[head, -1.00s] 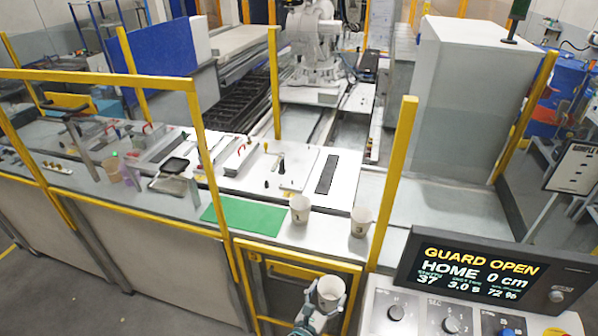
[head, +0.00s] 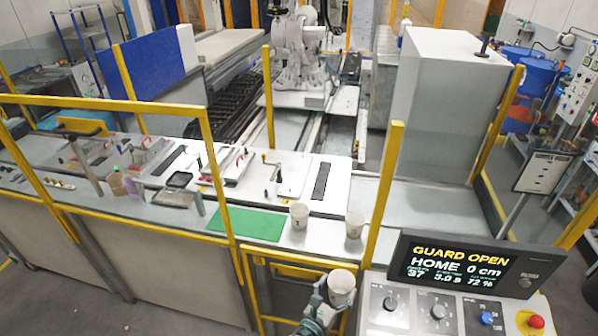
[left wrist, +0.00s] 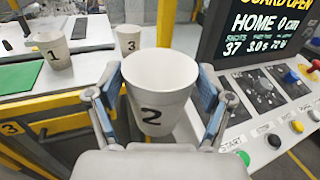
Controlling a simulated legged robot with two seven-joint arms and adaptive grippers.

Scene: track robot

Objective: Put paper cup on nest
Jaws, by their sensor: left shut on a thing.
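A white paper cup marked 2 (left wrist: 158,105) is between the fingers of my left gripper (left wrist: 160,85), which is shut on it. It is upright, with its open rim up. In the head view the held cup (head: 342,285) and my left gripper (head: 334,296) are in front of the yellow gate, left of the control panel. Cup 1 (head: 299,216) stands on the bench beside the green mat, and cup 3 (head: 354,224) stands to its right near a yellow post. I cannot tell which thing is the nest. My right gripper is not in view.
A yellow guard frame (head: 208,150) runs along the bench front. The control panel (head: 440,305) and its screen (head: 462,268) are at the lower right. The green mat (head: 245,224) is bare. A white plate (head: 300,178) with small fixtures lies behind it.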

